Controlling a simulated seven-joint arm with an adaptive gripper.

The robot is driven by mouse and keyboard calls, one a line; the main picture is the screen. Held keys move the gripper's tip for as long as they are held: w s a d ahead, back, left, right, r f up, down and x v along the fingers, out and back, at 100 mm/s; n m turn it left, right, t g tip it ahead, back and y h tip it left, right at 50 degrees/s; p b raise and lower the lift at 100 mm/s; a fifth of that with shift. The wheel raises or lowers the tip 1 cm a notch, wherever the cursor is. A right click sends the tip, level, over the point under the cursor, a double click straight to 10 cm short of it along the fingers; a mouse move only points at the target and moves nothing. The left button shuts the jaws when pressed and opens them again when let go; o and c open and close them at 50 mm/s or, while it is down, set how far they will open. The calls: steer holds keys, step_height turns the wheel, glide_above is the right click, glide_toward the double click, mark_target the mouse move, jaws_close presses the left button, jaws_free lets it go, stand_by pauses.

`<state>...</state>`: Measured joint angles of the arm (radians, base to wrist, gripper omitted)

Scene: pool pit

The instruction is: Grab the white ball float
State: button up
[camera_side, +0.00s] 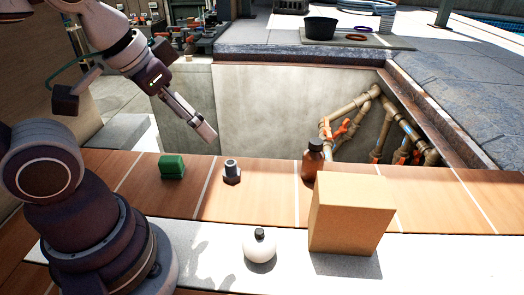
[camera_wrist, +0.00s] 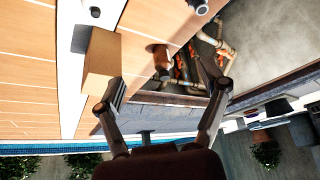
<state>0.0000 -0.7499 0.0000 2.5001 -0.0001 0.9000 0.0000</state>
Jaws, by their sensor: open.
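The white ball float (camera_side: 259,248) has a dark cap on top. It sits on the pale strip at the front of the wooden deck, left of the cardboard box. In the wrist view a dark cap near the top edge may be its own, but its white body is hard to tell from the strip. My gripper (camera_side: 206,131) is up and behind the float, over the near edge of the pit, well apart from it. In the wrist view my gripper (camera_wrist: 164,94) has its fingers spread wide with nothing between them.
The cardboard box (camera_side: 350,218) stands close to the float's right. A brown bottle (camera_side: 313,160), a grey fitting (camera_side: 231,171) and a green block (camera_side: 172,167) stand along the deck's pit edge. Pipes (camera_side: 345,125) run inside the open pit. The deck left of the float is clear.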

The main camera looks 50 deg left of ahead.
steer(key=shift+o, duration=0.9)
steer(key=m+g, duration=0.5)
steer(key=m, duration=1.4)
glide_above(259, 231)
step_height(259, 231, down, 9)
steer(key=shift+s+a+r, duration=0.1)
steer(key=shift+s, duration=0.05)
steer(key=shift+m, duration=0.4)
step_height(259, 231, down, 10)
steer(key=shift+r, duration=0.1)
steer(key=shift+f, duration=0.45)
steer(key=shift+w, duration=0.2)
